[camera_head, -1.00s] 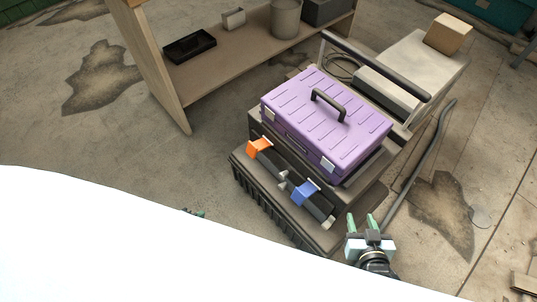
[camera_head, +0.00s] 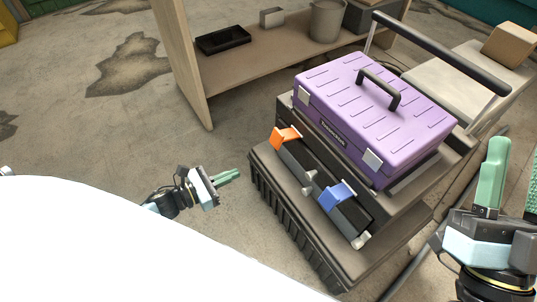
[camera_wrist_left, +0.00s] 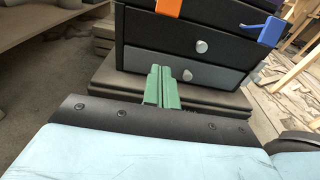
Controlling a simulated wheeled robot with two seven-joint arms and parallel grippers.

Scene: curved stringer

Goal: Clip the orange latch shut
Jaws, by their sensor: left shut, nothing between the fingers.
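The orange latch (camera_head: 286,137) sits on the upper front edge of the dark box under the purple case, left of the blue latch (camera_head: 337,194). It juts out from the box front. Its lower part also shows at the top of the left wrist view (camera_wrist_left: 168,7). My left gripper (camera_head: 229,176) is shut and empty, left of the box and apart from it. Its green fingers (camera_wrist_left: 161,86) point toward the drawer fronts in the left wrist view, below the latch. My right gripper (camera_head: 513,178) is at the right edge with green fingers spread apart, right of the box.
The purple case (camera_head: 378,115) with a black handle rests on the dark box. The wider black base (camera_head: 300,236) sticks out in front below. A wooden shelf (camera_head: 188,70) stands behind to the left. The floor (camera_head: 130,135) left of the box is clear.

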